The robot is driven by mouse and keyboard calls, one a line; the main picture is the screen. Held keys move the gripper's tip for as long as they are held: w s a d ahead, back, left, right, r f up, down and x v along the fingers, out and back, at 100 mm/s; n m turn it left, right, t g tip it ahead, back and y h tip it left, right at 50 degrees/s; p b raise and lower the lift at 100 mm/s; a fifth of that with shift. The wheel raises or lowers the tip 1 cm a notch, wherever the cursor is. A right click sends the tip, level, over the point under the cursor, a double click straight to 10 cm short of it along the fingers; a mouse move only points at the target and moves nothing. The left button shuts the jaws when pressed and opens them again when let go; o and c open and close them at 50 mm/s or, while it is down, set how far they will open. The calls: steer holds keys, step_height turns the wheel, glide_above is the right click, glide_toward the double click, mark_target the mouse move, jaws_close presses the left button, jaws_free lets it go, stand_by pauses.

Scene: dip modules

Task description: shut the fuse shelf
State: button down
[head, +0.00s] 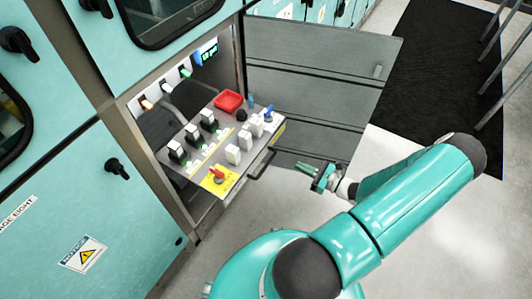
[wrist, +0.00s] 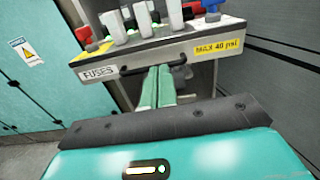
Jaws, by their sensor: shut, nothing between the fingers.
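The fuse shelf (head: 225,165) is a grey tray pulled out of the open cabinet in the head view. Its front face (wrist: 160,52) shows in the wrist view, with a "FUSES" label and a yellow "MAX 40 psi" label. A dark bar handle (head: 260,164) runs along this front and also shows in the wrist view (wrist: 140,69). My gripper (head: 308,170) is in front of the shelf, to the right of the handle in the head view. Its green fingers (wrist: 157,88) are together and empty. In the wrist view their tips reach just below the handle; I cannot tell whether they touch.
The shelf carries white fuses (head: 233,154), a red tray (head: 228,101), a red switch (head: 218,174) and several black-based modules. The open grey cabinet door (head: 315,85) stands to the right of the shelf.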

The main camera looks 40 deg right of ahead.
steer(key=x, duration=1.4)
steer(key=shift+d, duration=0.1)
steer(key=shift+w, duration=0.15)
